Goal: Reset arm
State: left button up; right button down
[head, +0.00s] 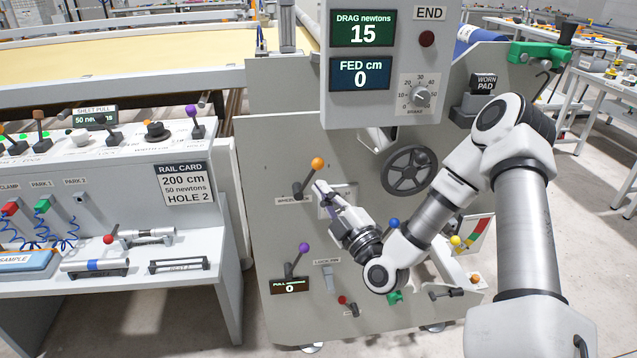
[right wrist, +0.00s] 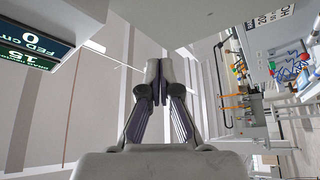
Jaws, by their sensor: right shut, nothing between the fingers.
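My right arm (head: 522,220) reaches in from the right across the front of the grey machine panel (head: 270,150). My right gripper (head: 322,190) is in front of the panel, just below and right of an orange-knobbed lever (head: 317,163). In the right wrist view its two fingers (right wrist: 165,72) are together with nothing between them. Whether it touches the panel or lever is hard to tell. A small label plate behind the gripper is partly hidden. My left gripper is in neither view.
A black handwheel (head: 410,170), a blue knob (head: 393,223) and a purple-knobbed lever (head: 303,247) are around the gripper. Above hangs a display box (head: 384,112) reading DRAG 15 and FED 0. A control bench (head: 120,150) stands at left. Open floor (head: 590,200) shows at right.

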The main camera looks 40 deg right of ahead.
jog(key=shift+w+d+f, duration=0.1)
jog(key=shift+d+f, duration=0.05)
jog(key=shift+d, duration=0.1)
jog(key=shift+a, duration=0.1)
jog(key=s+a+f+n+g+y+p, duration=0.25)
jog(key=a+f+g, duration=0.25)
jog(key=a+f, duration=0.45)
jog(key=s+a+f+n+g+y+p, duration=0.2)
jog(key=s+a+f+g+y, duration=0.3)
jog(key=a+f, duration=0.4)
jog(key=s+d+f+m+g+h, duration=0.1)
jog(key=s+f+m+g+h, duration=0.1)
jog(key=s+f+m+g, duration=0.3)
jog(key=s+d+f+m+g+h, duration=0.1)
jog(key=s+f+m+g+h, duration=0.2)
jog(key=s+f+m+g, duration=0.3)
jog(key=s+m, duration=0.4)
jog(key=s, duration=0.3)
jog(key=shift+s+f+p, duration=0.15)
jog(key=shift+s+p, duration=0.2)
